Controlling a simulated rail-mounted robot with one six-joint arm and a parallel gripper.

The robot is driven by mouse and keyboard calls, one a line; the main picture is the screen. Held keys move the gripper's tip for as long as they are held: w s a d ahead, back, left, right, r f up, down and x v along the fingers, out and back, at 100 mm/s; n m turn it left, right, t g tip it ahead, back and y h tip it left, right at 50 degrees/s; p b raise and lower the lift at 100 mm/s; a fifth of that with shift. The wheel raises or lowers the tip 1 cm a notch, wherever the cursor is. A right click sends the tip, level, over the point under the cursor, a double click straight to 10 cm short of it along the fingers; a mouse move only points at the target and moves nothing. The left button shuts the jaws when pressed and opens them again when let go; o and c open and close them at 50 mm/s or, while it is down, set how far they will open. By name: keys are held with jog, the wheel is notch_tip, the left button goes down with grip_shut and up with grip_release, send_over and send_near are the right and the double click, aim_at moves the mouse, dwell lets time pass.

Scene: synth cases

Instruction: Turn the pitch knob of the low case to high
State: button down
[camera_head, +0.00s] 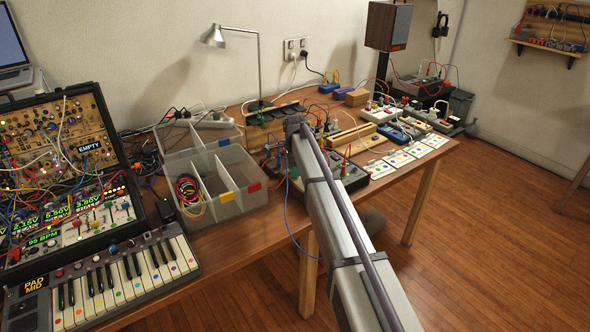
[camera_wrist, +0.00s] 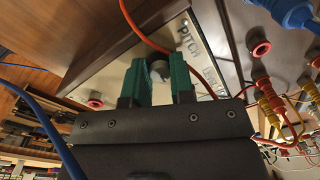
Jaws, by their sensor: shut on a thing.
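The knob sits on a pale panel (camera_wrist: 118,68) beside the printed word PITCH. The fingers and gripper body hide part of the knob, and I cannot read where it points. In the head view a low dark case (camera_head: 352,176) is on the table, partly behind my arm. My arm hides the gripper and the knob there.
A red cable (camera_wrist: 140,28) crosses the panel close to the fingers, and a blue cable (camera_wrist: 45,122) runs at left. Red sockets and plugs (camera_wrist: 270,100) stand at right. A clear divided tray (camera_head: 228,200) and a keyboard (camera_head: 110,278) lie left of my arm.

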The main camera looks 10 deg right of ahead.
jog(key=m, duration=0.6)
jog(key=shift+m, duration=0.3)
dwell(0.4)
jog(key=c, duration=1)
grip_release()
notch_tip(320, 180, up, 11)
jog(key=p, duration=1)
jog(key=shift+s+a+f+p, duration=0.1)
jog(key=shift+s+a+p, duration=0.05)
jog(key=shift+p, duration=0.25)
